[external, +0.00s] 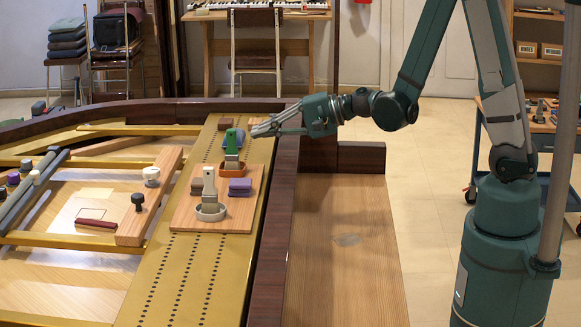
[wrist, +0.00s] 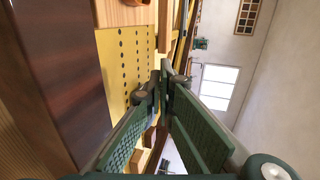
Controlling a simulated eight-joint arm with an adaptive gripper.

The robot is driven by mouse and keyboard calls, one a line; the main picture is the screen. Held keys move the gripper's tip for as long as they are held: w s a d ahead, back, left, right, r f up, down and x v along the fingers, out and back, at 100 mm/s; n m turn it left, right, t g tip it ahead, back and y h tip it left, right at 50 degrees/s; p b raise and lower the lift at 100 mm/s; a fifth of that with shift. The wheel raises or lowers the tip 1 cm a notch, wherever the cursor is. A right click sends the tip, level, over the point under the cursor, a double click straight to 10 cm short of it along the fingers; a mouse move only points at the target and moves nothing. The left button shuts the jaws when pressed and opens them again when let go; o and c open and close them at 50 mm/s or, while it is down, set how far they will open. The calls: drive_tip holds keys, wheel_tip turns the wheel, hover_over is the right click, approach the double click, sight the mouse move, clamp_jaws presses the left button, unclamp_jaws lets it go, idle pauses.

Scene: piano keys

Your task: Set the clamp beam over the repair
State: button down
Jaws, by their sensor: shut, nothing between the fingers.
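A wooden beam (external: 163,187), seemingly the clamp beam, lies at the right edge of the soundboard in the external view. A white knob (external: 151,176) and a dark knob (external: 138,201) stand at it. A pale rectangular patch (external: 95,193), perhaps the repair, lies on the soundboard to its left, with a dark red strip (external: 97,223) nearer the camera. My gripper (external: 255,129) is shut and empty, to the right of the beam, above the gold plate beside the green-handled tool. It also shows shut in the wrist view (wrist: 162,72).
Gold bars and a dark rail (external: 30,188) cross the soundboard. The dark piano rim (external: 275,235) runs along the right.

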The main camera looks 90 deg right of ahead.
drive_tip(key=b+x, duration=0.3)
drive_tip(key=x, duration=1.6)
drive_tip(key=shift+w+f, duration=0.15)
drive_tip(key=shift+w, duration=0.3)
drive_tip(key=w, duration=1.9)
drive_tip(key=shift+b, duration=0.35)
drive_tip(key=shift+s, duration=0.1)
wheel_tip(320, 180, up, 6)
drive_tip(key=p, duration=0.2)
hover_over(195, 158)
